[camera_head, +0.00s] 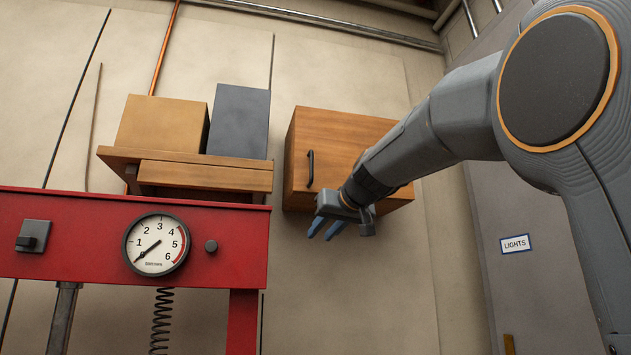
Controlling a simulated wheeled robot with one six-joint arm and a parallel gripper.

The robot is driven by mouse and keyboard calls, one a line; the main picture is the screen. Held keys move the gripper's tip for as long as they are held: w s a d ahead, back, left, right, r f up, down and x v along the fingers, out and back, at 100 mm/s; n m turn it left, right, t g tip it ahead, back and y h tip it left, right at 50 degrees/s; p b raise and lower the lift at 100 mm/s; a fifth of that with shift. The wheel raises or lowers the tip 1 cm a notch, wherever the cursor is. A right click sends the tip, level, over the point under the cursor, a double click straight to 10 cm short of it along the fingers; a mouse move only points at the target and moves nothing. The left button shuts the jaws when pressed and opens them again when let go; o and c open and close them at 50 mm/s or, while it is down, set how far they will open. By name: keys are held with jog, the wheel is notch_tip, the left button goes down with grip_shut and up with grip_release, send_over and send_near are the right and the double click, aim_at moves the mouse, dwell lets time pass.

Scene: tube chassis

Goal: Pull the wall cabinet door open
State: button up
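The wooden wall cabinet (345,135) hangs on the beige wall in the middle of the view, its door looking shut. A dark vertical bar handle (310,169) is on the left part of its front. My gripper (325,229) is below and to the right of the handle, in front of the cabinet's lower edge in the picture. Its blue fingers point down and left, with a small gap between them, and nothing shows between them. It appears apart from the handle. My arm covers the right part of the cabinet.
A wooden shelf (205,177) left of the cabinet bears a tan box (161,123) and a dark grey box (239,122). Below it is a red panel (70,235) with a round gauge (156,245). A "LIGHTS" sign (515,244) is on the right. The wall below the cabinet is clear.

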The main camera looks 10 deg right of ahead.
aim_at(312, 163)
jog(key=s+r+n+t+p, duration=0.1)
jog(key=s+r+t, duration=0.1)
jog(key=r, duration=0.8)
jog(key=s+r+t+p, duration=0.1)
jog(key=s+r, duration=0.2)
jog(key=r, duration=0.7)
jog(key=shift+y, duration=0.4)
jog(key=shift+w+a+r+p, duration=0.1)
jog(key=shift+w+a+p, duration=0.15)
jog(key=shift+w+p, duration=0.75)
jog(key=shift+w+a+p, duration=0.3)
jog(key=shift+w, duration=1.25)
jog(key=shift+w+a+r+p, duration=0.1)
jog(key=shift+w+a+p, duration=0.15)
jog(key=shift+w+p, duration=0.75)
jog(key=shift+w+f+b, duration=0.1)
jog(key=shift+w+b, duration=0.2)
jog(key=shift+b, duration=0.05)
grip_shut()
